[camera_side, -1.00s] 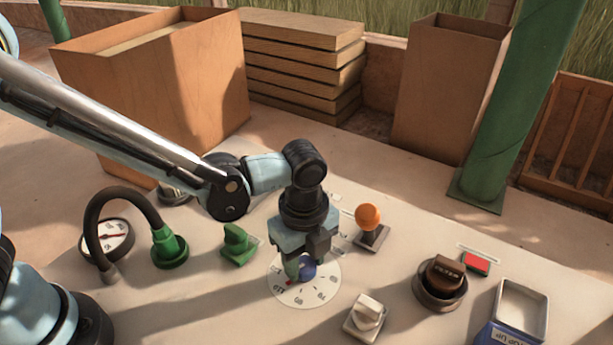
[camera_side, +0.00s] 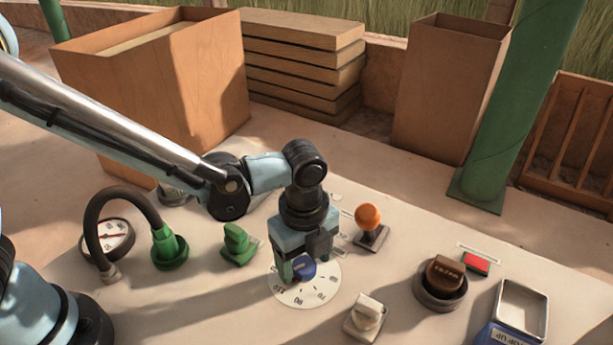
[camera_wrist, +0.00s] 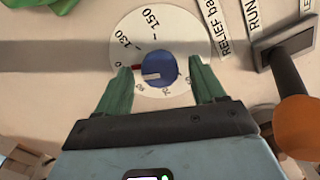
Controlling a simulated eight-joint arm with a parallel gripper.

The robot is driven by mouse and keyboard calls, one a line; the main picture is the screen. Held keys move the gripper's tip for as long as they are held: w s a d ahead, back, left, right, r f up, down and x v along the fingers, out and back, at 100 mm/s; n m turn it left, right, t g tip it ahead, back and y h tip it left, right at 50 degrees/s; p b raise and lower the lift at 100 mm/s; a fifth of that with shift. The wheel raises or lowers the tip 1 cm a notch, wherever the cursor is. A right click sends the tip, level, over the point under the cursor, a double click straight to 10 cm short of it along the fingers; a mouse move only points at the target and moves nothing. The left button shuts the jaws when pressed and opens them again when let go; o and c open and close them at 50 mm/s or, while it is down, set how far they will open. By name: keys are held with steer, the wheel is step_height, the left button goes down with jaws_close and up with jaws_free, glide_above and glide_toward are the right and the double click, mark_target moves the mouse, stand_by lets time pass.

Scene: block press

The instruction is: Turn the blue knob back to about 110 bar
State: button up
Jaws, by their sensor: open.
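The blue knob (camera_side: 304,268) sits at the centre of a white round dial (camera_side: 322,291). In the wrist view the knob (camera_wrist: 160,66) has a white bar on it. A red mark points left from the knob towards a number ending in 0, partly hidden by the left finger; 130 and 150 are readable further up the dial (camera_wrist: 143,20). My gripper (camera_wrist: 160,83) is open, with its green fingers on either side of the knob and visible gaps between. In the side view my gripper (camera_side: 304,268) is low over the dial.
An orange-topped lever (camera_side: 369,217) stands close behind right of the dial, and a green knob (camera_side: 238,244) is to its left. A white knob (camera_side: 365,317) is in front right. A brown knob (camera_side: 443,278) and a red button (camera_side: 476,262) are further right.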

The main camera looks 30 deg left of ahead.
mark_target(300, 261)
step_height(300, 261, up, 12)
stand_by(0.6)
steer(key=s+a+n+t, duration=0.1)
steer(key=a+n+t, duration=0.2)
steer(key=a+n, duration=0.8)
steer(key=s+a+n+t, duration=0.2)
steer(key=a+n+t, duration=0.2)
steer(key=a+n, duration=0.7)
steer(key=shift+s+a+r, duration=0.15)
steer(key=shift+s+a, duration=0.1)
steer(key=shift+s, duration=0.05)
